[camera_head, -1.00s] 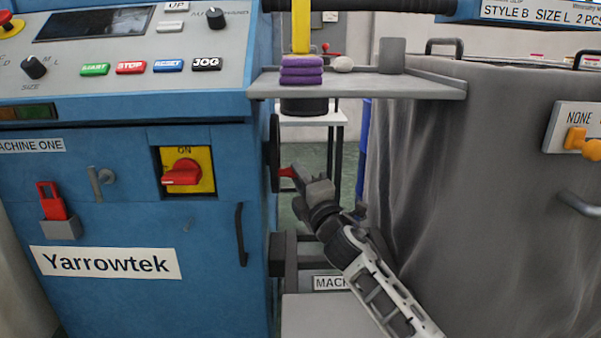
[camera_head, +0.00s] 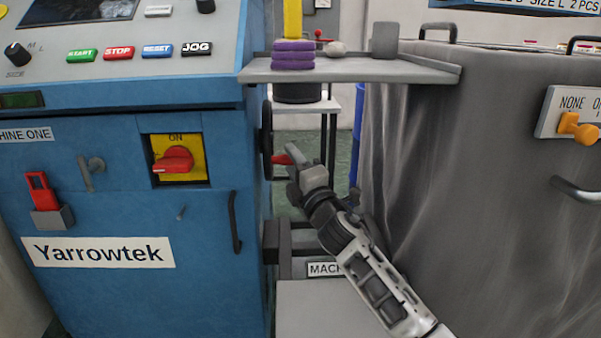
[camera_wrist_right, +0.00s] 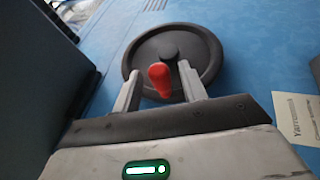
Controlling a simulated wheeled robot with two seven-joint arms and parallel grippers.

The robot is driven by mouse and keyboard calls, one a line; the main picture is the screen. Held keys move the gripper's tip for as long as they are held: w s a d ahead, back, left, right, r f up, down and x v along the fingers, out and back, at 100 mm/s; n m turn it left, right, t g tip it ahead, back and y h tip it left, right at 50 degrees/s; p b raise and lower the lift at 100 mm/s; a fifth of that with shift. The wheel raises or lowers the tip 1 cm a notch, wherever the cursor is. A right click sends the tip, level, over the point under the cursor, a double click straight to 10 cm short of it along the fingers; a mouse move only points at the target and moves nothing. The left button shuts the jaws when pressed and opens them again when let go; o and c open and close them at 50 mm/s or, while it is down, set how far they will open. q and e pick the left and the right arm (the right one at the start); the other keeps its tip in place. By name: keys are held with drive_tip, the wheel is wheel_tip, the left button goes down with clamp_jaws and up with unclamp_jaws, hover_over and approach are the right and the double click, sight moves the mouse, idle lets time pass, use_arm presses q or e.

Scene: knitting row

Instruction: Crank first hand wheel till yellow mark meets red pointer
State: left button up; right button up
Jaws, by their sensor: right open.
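The hand wheel (camera_head: 267,140) is a dark disc seen edge-on on the right side of the blue machine. In the right wrist view the wheel (camera_wrist_right: 205,52) shows face-on with a dark hub, and its red handle (camera_wrist_right: 160,78) points toward the camera. My right gripper (camera_head: 291,160) is at the wheel in the head view, by the red handle (camera_head: 281,160). In the wrist view its two fingers (camera_wrist_right: 160,88) stand apart on either side of the handle, with gaps visible. I see no yellow mark or red pointer on the wheel. My left gripper is not in view.
A large grey cabinet (camera_head: 450,160) stands close on the right. A red-and-yellow switch (camera_head: 178,158) is on the machine front. A grey block (camera_head: 320,310) lies below my arm.

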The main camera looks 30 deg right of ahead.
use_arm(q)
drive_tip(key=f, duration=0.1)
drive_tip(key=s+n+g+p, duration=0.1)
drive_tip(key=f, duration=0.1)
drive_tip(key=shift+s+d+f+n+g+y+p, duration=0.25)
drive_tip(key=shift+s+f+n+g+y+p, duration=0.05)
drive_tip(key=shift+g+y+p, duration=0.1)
use_arm(e)
drive_tip(key=v, duration=1.5)
drive_tip(key=shift+s, duration=0.4)
drive_tip(key=shift+f, duration=0.1)
